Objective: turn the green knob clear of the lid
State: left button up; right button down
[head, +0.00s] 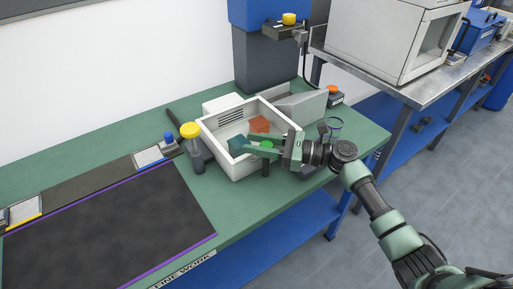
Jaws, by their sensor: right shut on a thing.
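A white open box (210,127) with a slotted side stands on the green bench. A small bright green knob (267,144) shows at the box's near side. My right gripper (262,149) reaches in from the right over the box's near wall and is shut on the green knob. The fingers partly hide the knob and the wall behind it. A grey sloped panel (301,106) stands behind the box at the right; I cannot tell whether it is the lid. My left gripper is out of view.
The dark mat (110,225) at the left is clear.

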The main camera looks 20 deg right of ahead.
jog(key=shift+s+n+g+y, duration=0.1)
jog(key=shift+n+g+y, duration=0.2)
jog(key=shift+n+g, duration=0.15)
jog(key=shift+r, duration=0.1)
jog(key=c, duration=1)
grip_release()
jog(key=shift+a, duration=0.1)
jog(key=b+v, duration=0.1)
jog(key=v, duration=0.7)
jog(key=shift+b, duration=0.4)
